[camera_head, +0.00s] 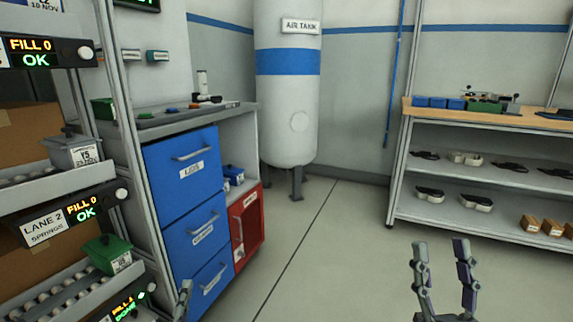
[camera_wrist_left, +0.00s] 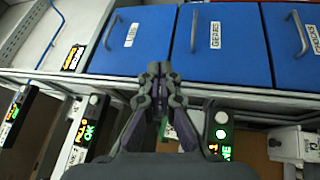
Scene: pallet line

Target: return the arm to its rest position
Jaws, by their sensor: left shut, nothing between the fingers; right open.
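My left gripper (camera_head: 183,298) shows at the bottom left of the head view, in front of the blue drawers. In the left wrist view, its two fingers (camera_wrist_left: 157,72) are together and hold nothing. My right gripper (camera_head: 441,258) points up at the bottom right of the head view. Its fingers are apart, with nothing between them, over bare floor. Most of both arms is outside the head view.
A cabinet with blue drawers (camera_head: 184,164) and a red bin (camera_head: 247,225) stands left of centre. Flow racks with a grey box (camera_head: 72,150) and a green box (camera_head: 107,255) are at the left. A white air tank (camera_head: 287,110) stands behind. A shelf bench (camera_head: 490,116) is at the right. The middle floor (camera_head: 330,255) is clear.

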